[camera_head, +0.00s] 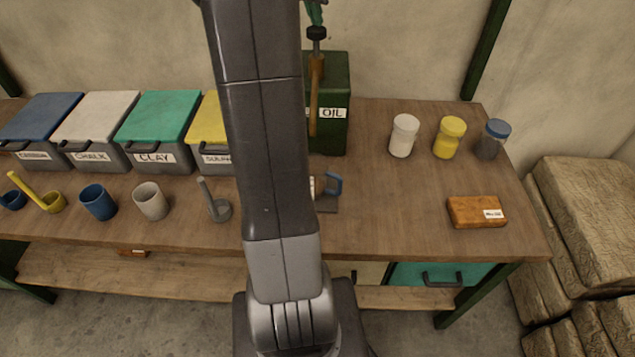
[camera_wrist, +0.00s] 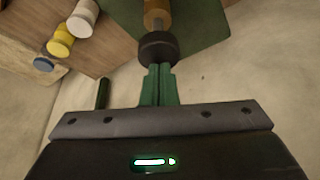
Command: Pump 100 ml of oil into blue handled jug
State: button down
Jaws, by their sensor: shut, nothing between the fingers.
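The green oil container (camera_head: 338,75), labelled OIL, stands at the back of the bench. Its pump has a black knob (camera_head: 316,33) on top and a brown wooden-looking part (camera_head: 313,100) running down the front. My gripper (camera_head: 315,14) is shut directly above the knob, its green fingers empty. In the wrist view, the fingertips (camera_wrist: 160,68) meet the edge of the black knob (camera_wrist: 157,46); I cannot tell whether they press on it. The jug's blue handle (camera_head: 334,185) shows just right of my arm, in front of the container; most of the jug is hidden.
White (camera_head: 402,137), yellow (camera_head: 449,139) and blue-lidded (camera_head: 491,141) jars stand right of the container. A brown block (camera_head: 476,212) lies at front right. Labelled bins (camera_head: 158,130), cups (camera_head: 98,202) and scoops fill the left side.

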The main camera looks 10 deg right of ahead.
aim_at(315, 30)
jog(key=shift+f+b, duration=1.2)
jog(key=shift+f, duration=0.85)
jog(key=shift+r+p, duration=2.2)
jog(key=shift+r, duration=0.3)
jog(key=shift+f, duration=0.15)
